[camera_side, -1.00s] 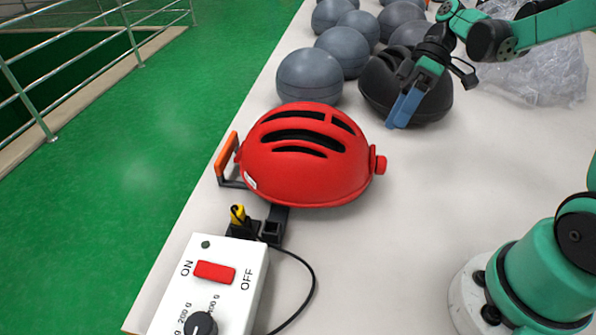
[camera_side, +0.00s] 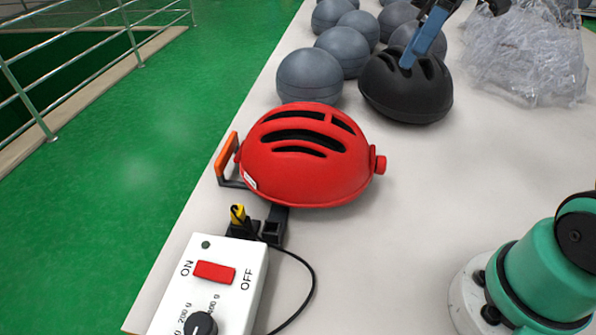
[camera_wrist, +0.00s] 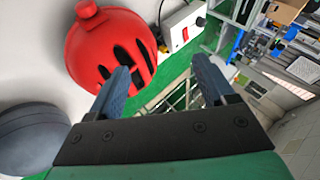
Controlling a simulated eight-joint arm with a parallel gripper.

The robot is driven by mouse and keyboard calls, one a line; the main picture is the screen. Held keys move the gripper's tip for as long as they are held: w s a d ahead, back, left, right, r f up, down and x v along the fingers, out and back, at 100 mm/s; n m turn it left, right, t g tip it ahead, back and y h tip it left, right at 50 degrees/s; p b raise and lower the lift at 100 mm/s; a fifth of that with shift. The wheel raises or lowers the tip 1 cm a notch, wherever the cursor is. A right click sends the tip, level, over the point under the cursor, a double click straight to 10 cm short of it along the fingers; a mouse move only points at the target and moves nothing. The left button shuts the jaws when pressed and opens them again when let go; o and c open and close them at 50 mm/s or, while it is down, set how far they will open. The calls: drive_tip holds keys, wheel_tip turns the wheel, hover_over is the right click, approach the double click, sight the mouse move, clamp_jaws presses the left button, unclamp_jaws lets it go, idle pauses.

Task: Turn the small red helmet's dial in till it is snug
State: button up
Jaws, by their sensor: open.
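The small red helmet (camera_side: 306,166) sits on the white table in the side view, with dark vent slots on top. Its red dial (camera_side: 380,165) sticks out at the helmet's right end. In the wrist view the helmet (camera_wrist: 91,52) is at upper left, with the dial (camera_wrist: 87,9) at the top edge. My gripper (camera_side: 405,66) is in front of or above the black helmet in the side view, up and right of the red helmet. In the wrist view my gripper (camera_wrist: 161,75) shows two blue fingers spread apart with nothing between them.
A black helmet (camera_side: 408,100) and several grey balls (camera_side: 309,76) are at the back. Clear plastic wrap (camera_side: 530,60) lies back right. A white control box (camera_side: 208,285) with a cable is in front. The table right of the dial is clear.

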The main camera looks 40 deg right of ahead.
wheel_tip(320, 180, down, 7)
drive_tip(key=t+h, duration=0.2)
drive_tip(key=n+t+h, duration=0.2)
drive_tip(key=t+h, duration=0.2)
hover_over(380, 165)
drive_tip(key=s+d, duration=0.2)
wheel_tip(380, 165, down, 8)
drive_tip(key=r, duration=0.1)
drive_tip(key=shift+d+x, duration=0.15)
drive_tip(key=shift+x, duration=1.3)
drive_tip(key=shift+d+x, duration=0.2)
drive_tip(key=shift+x, duration=1.25)
drive_tip(key=shift+s+f, duration=0.15)
drive_tip(key=shift+s, duration=0.05)
clamp_jaws()
